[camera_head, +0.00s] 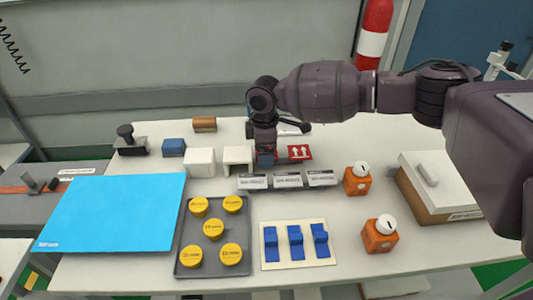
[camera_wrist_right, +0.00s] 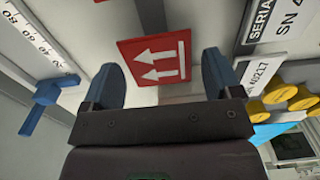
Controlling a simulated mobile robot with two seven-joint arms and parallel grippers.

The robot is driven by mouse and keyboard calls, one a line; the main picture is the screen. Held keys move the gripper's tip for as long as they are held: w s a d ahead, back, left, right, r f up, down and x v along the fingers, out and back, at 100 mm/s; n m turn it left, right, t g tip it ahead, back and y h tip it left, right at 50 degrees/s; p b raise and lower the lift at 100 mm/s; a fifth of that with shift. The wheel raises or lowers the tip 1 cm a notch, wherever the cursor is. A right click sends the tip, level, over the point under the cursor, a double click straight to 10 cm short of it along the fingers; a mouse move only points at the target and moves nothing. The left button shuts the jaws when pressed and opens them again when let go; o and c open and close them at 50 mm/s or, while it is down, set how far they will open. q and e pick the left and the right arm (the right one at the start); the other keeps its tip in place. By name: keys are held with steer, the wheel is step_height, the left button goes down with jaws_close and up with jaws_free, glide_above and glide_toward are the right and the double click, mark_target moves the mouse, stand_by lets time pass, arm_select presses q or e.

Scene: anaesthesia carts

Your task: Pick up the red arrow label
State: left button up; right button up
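The red arrow label (camera_head: 300,152), a red square with two white arrows, is near the back middle of the white table in the head view. In the right wrist view the red arrow label (camera_wrist_right: 155,58) shows beyond and between the two blue fingertips. My right gripper (camera_head: 266,158) points down just left of the label in the head view. In the right wrist view my right gripper (camera_wrist_right: 162,80) is open, with nothing between its fingers. Whether the fingers touch the label is hard to tell. My left gripper is not in view.
A grey holder with white serial plates (camera_head: 287,182) stands just in front of the label. White blocks (camera_head: 201,161) are to the left. Orange blocks with white knobs (camera_head: 357,181) and a lidded box (camera_head: 438,185) are to the right. A tray of yellow discs (camera_head: 186,268) lies in front.

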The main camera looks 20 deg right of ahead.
steer(key=c, duration=0.8)
steer(key=shift+o, duration=0.2)
steer(key=shift+r, duration=0.1)
